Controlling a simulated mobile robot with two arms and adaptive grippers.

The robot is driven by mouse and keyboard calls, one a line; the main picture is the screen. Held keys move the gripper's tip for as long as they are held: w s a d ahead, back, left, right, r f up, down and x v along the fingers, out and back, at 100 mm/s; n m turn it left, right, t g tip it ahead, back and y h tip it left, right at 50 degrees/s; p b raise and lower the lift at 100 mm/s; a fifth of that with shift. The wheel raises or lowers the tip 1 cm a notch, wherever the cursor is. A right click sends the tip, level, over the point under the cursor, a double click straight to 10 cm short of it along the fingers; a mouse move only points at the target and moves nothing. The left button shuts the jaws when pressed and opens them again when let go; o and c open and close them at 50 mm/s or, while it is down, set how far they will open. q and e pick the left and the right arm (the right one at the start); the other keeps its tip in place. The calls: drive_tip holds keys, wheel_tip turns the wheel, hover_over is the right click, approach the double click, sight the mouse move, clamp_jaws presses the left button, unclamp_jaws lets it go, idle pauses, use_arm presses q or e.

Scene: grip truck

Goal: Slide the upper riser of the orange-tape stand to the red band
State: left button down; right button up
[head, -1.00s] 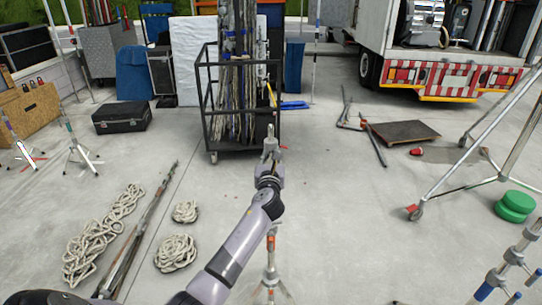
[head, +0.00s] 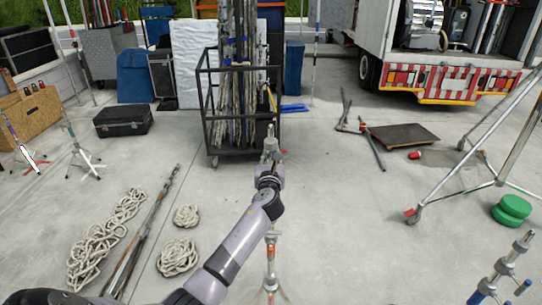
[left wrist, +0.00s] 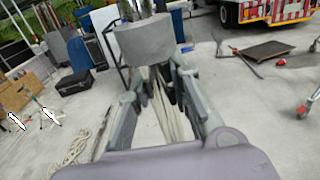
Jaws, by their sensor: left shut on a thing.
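A slim metal stand rises in the lower middle of the head view, with a grey fitting at its top (head: 270,142). Its lower tube (head: 270,248) has a reddish-orange mark, and splayed legs show at the bottom edge. My left gripper (head: 270,167) is shut on the upper riser just below the top fitting. In the left wrist view, a thick grey collar (left wrist: 146,40) sits just above the fingers (left wrist: 155,92). My gripper and forearm hide part of the riser, so I cannot tell its height against a red band. My right gripper is not in view.
A black wheeled cart (head: 240,100) of poles stands beyond the stand. Rope coils (head: 178,256) and long poles lie to the left. A wheeled frame (head: 470,150), green discs (head: 512,209) and another stand (head: 503,272) are at right. Floor around the stand is mostly clear.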

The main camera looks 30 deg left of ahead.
sight(271, 150)
use_arm(q)
drive_tip(key=shift+r+p, duration=1.4)
drive_tip(key=shift+r, duration=0.4)
drive_tip(key=c, duration=1.1)
unclamp_jaws()
drive_tip(key=shift+f, duration=0.2)
drive_tip(key=shift+s, duration=0.1)
